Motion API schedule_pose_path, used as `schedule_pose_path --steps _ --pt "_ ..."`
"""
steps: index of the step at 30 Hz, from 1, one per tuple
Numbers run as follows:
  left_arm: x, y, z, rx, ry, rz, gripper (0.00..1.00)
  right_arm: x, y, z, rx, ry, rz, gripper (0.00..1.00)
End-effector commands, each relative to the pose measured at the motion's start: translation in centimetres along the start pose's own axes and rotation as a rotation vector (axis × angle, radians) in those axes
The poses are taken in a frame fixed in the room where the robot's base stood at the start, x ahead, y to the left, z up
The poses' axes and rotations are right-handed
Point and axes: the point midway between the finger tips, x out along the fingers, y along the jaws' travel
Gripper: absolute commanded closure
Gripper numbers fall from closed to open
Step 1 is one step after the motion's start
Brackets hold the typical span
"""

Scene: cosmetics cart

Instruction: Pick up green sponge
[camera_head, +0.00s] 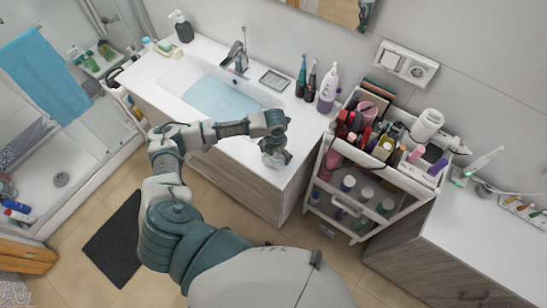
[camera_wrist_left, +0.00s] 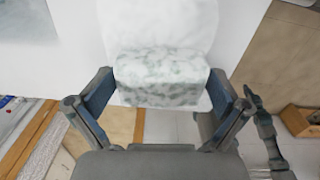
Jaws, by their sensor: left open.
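My left gripper (camera_head: 275,152) is over the front edge of the white washbasin counter (camera_head: 240,147), right of the basin. In the left wrist view, its two fingers (camera_wrist_left: 162,84) are spread apart on either side of a mottled white and grey-green block (camera_wrist_left: 162,78). The block looks like a sponge, but its pale colour leaves this unsure. I cannot tell whether the fingers touch it. In the head view the gripper hides most of that spot. A small green item (camera_head: 165,46) lies at the counter's back left. My right gripper is not in view.
The basin (camera_head: 221,97) holds blue water, with a faucet (camera_head: 236,55) behind it. Bottles (camera_head: 328,88) stand at the counter's back right. A crowded cosmetics cart (camera_head: 335,200) stands close to the right. A dark mat (camera_head: 115,240) lies on the floor.

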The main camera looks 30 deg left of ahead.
Motion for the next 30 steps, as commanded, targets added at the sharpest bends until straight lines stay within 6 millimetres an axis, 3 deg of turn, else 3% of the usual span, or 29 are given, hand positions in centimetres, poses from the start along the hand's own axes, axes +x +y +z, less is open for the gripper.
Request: schedule_pose_path --steps 5,10,11,15,23,30 --pt "-0.1 0.1 0.1 -0.003 -0.003 0.001 0.00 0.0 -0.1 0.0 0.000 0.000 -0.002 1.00" --pt "-0.2 0.1 0.1 -0.003 -0.004 0.002 0.43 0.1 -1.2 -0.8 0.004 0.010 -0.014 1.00" --pt "-0.2 0.0 0.1 -0.003 -0.004 0.002 0.44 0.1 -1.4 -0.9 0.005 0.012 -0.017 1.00" --pt "-0.2 -0.1 0.1 -0.003 -0.005 0.003 0.45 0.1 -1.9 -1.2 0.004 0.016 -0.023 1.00" --pt "-0.5 0.1 0.1 -0.004 -0.005 0.002 0.45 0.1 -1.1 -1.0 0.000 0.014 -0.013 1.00" --pt "-2.7 0.1 0.2 -0.005 -0.009 0.000 0.45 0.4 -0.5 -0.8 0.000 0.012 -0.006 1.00"
